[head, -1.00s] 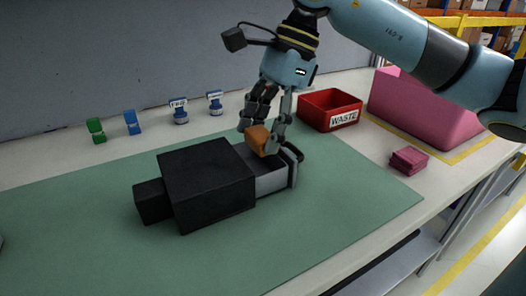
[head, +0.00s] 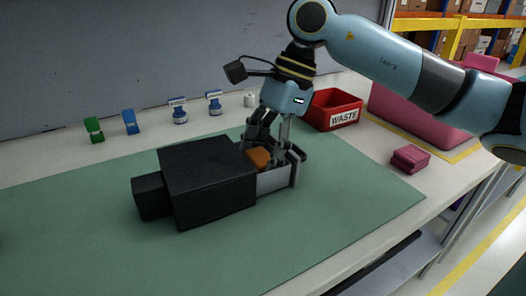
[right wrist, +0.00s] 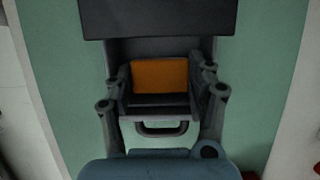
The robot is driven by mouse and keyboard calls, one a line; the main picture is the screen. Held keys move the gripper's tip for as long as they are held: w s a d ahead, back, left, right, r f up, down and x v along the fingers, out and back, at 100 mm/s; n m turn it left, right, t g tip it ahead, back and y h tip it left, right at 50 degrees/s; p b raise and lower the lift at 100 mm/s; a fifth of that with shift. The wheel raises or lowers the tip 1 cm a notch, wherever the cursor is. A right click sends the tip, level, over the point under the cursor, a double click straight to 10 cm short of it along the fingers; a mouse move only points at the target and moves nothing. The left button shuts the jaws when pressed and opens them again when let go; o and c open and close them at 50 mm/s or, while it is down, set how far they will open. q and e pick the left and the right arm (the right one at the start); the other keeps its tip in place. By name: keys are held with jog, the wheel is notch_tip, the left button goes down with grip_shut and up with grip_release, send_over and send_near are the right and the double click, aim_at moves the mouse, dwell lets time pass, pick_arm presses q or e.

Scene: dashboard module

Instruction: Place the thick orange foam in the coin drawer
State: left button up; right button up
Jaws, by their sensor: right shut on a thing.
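The dashboard module is a black box (head: 207,182) lying on the green mat, with a grey coin drawer (head: 274,181) pulled out of its right end. The drawer also shows in the right wrist view, with its handle (right wrist: 162,129) towards my wrist. The orange foam (head: 259,157) sits low at the drawer's opening, close to the black box. In the right wrist view the foam (right wrist: 159,76) lies between my fingers, within the drawer's outline. My right gripper (head: 262,150) is shut on the foam from above. Whether the foam touches the drawer floor is hidden. My left gripper is not in view.
A red WASTE bin (head: 333,110) stands behind and right of the drawer. A pink stack (head: 410,159) lies at the right, before a large pink block (head: 415,115). Stamps (head: 178,111) and green and blue clips line the back. The mat's front (head: 250,250) is clear.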

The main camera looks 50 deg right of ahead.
jog(key=shift+f, duration=0.25)
jog(key=o, duration=0.5)
jog(key=shift+r+p, duration=0.95)
jog(key=shift+p, duration=0.15)
jog(key=shift+p+v, duration=1)
jog(key=shift+v, duration=4.75)
jog(key=shift+d+f, duration=0.1)
